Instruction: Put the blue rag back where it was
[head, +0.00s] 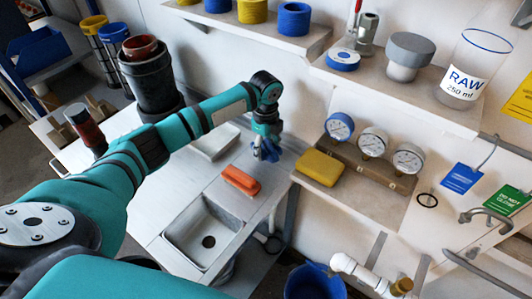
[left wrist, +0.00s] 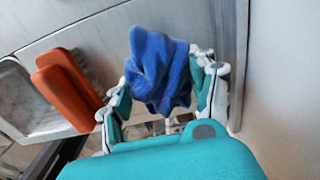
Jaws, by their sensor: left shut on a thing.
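The blue rag (left wrist: 158,70) is bunched between the fingers of my left gripper (left wrist: 165,95) in the left wrist view. The gripper is shut on it. In the head view my left gripper (head: 267,140) points down near the back wall, and a small part of the blue rag (head: 268,153) shows at its fingertips. It is over the counter (head: 228,187), behind the orange brush or sponge (head: 241,180). I cannot tell whether the rag touches the counter. My right gripper is not in view.
A sink basin (head: 203,241) lies in front of the orange item. A yellow sponge (head: 319,168) and pressure gauges (head: 372,143) are on a shelf to the right. A white tray (head: 214,141) sits left of my gripper. A blue bucket (head: 314,283) stands below.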

